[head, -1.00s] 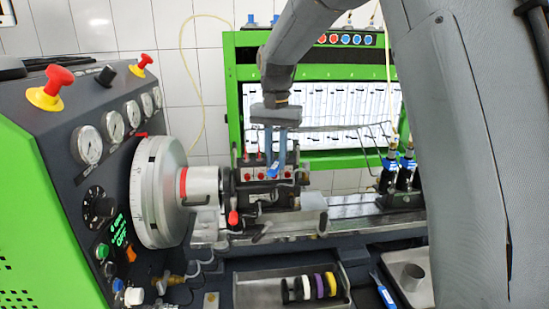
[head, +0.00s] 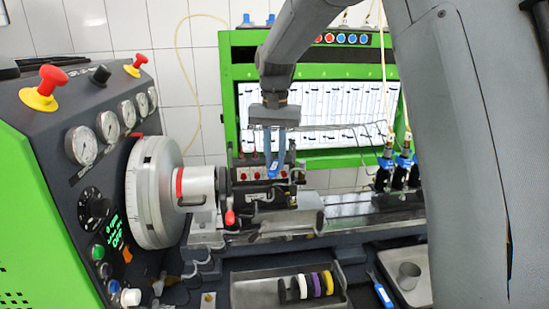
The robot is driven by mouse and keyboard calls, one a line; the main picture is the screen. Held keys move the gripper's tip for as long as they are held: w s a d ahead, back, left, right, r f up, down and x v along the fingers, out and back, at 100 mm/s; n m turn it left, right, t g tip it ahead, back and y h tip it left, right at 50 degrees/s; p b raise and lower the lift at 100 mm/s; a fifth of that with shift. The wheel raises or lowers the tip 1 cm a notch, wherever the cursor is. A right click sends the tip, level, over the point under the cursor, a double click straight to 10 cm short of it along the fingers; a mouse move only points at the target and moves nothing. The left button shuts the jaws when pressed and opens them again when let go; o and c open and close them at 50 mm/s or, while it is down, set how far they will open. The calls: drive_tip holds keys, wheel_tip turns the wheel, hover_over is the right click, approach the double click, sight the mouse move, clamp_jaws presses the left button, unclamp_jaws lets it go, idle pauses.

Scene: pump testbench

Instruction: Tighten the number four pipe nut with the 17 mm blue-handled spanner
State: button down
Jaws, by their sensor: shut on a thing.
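My gripper (head: 275,152) hangs over the pump (head: 262,172) on the bench, its fingers pointing down. It is shut on a blue-handled spanner (head: 273,170), whose short blue part with a white label shows just below the fingertips. The spanner's head and its size mark cannot be made out. The pump's top has a row of red-marked fittings, partly behind the fingers and spanner. The number four pipe nut cannot be picked out, and whether the spanner touches a nut cannot be told.
The flywheel drive (head: 155,192) stands left of the pump. A tray of coloured rings (head: 242,291) sits in front. Another blue-handled tool (head: 381,291) lies beside a metal cup (head: 409,277). Injectors (head: 400,172) stand at right on the rail. A green-framed panel (head: 228,100) is behind.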

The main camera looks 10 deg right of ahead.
drive_tip(key=shift+s+a, duration=0.3)
drive_tip(key=shift+s, duration=0.5)
drive_tip(key=shift+s+a, duration=0.25)
drive_tip(key=shift+s, duration=0.55)
drive_tip(key=shift+s+a, duration=0.3)
drive_tip(key=shift+s, duration=0.5)
drive_tip(key=shift+r, duration=0.1)
drive_tip(key=shift+s+a+r, duration=0.15)
drive_tip(key=shift+s+r, duration=0.3)
drive_tip(key=shift+r, duration=0.35)
drive_tip(key=shift+s+a+r, duration=0.2)
drive_tip(key=shift+s+r, duration=0.3)
drive_tip(key=shift+r, duration=0.35)
drive_tip(key=shift+s+a+r, duration=0.15)
drive_tip(key=shift+s+r, duration=0.3)
drive_tip(key=shift+r, duration=0.35)
